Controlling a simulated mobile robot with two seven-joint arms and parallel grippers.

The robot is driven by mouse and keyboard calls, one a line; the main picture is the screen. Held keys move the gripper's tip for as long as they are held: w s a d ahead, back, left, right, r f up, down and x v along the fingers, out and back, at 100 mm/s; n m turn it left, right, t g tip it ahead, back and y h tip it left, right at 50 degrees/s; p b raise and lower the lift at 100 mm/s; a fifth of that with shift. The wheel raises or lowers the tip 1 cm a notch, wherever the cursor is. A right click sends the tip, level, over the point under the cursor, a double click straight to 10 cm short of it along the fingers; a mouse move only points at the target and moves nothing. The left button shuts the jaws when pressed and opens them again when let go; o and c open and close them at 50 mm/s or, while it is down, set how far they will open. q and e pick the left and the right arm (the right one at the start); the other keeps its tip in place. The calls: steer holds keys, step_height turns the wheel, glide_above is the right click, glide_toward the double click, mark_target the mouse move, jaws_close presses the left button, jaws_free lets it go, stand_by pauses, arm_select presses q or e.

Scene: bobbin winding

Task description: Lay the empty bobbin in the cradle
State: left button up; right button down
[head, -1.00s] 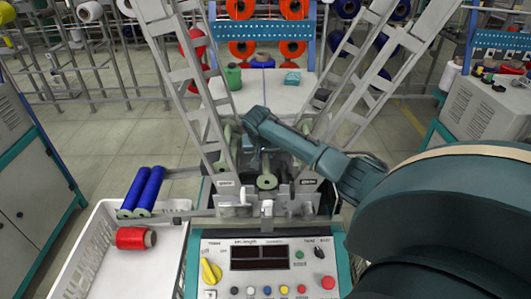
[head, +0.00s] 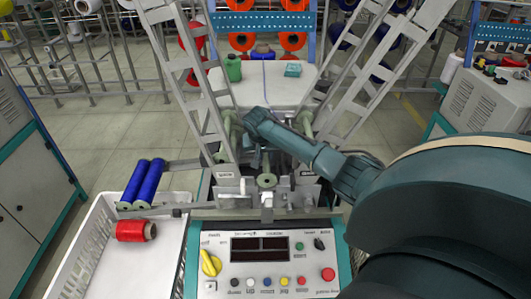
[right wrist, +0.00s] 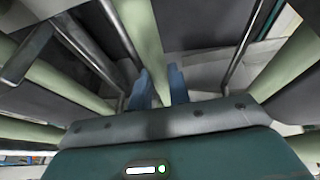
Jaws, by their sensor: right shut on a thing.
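The empty bobbin, a pale green tube with a round end flange (head: 267,180), is at the middle of the winding machine, between the two slanted ladder-like frames. My right gripper reaches down over it from the right arm, its fingers largely hidden in the head view. In the right wrist view my right gripper (right wrist: 160,86) has its blue fingertips on both sides of the pale green tube (right wrist: 150,45), shut on it. The cradle is mostly hidden by the arm and bobbin, so I cannot tell whether the bobbin rests in it. My left gripper is not in view.
The control panel (head: 262,275) with buttons lies in front of the cradle. A white crate (head: 95,240) at left holds a red spool (head: 136,231), with blue spools (head: 148,183) beside it. Ladder-like frames (head: 197,80) rise close on both sides of my arm.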

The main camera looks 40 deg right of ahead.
steer(key=shift+f, duration=0.15)
steer(key=c, duration=1.2)
jaws_free()
steer(key=shift+c, duration=0.2)
steer(key=v, duration=1.3)
